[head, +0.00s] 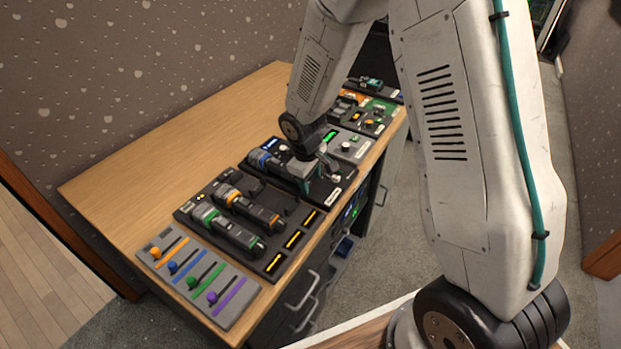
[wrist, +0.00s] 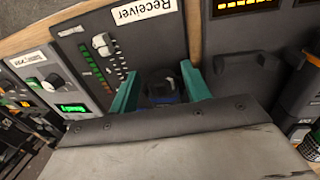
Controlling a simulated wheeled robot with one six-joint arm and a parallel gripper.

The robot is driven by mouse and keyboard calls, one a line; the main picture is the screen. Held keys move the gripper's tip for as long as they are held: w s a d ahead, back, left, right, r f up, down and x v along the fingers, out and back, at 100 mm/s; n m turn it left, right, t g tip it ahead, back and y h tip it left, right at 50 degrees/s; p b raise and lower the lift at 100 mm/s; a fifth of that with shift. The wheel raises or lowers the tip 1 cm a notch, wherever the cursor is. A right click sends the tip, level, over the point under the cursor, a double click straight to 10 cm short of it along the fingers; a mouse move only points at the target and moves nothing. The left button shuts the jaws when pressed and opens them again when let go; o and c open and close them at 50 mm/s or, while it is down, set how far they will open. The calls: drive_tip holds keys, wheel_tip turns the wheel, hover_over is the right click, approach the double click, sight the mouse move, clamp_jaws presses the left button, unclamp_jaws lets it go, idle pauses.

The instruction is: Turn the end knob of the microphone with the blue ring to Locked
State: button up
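The microphone with the blue ring (head: 264,159) lies on a dark base beyond the other two microphones in the head view. Its far end is hidden by my arm and gripper. My gripper (head: 326,172) is over the base, near the microphone's end. In the wrist view, my two teal fingers (wrist: 162,92) stand apart, one on each side of a dark rounded part with some blue (wrist: 164,86), probably the microphone's end. I see a gap at the left finger; contact at the right finger cannot be told. The knob's setting and any Locked mark are not readable.
Microphones with an orange ring (head: 246,206) and a green ring (head: 226,228) lie on a neighbouring rack. A fader panel (head: 200,285) is at the near end. A panel labelled Receiver (wrist: 150,35) with a grey knob is close to my fingers. The wooden table (head: 150,160) is bare behind.

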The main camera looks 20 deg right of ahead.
drive_tip(key=c, duration=0.7)
drive_tip(key=shift+d, duration=0.1)
drive_tip(key=shift+d+g+y, duration=0.2)
drive_tip(key=shift+g+y, duration=0.4)
drive_tip(key=shift+y, duration=0.2)
drive_tip(key=shift+w+g+y, duration=0.2)
drive_tip(key=shift+g+y, duration=0.5)
drive_tip(key=shift+y, duration=0.3)
drive_tip(key=o, duration=1)
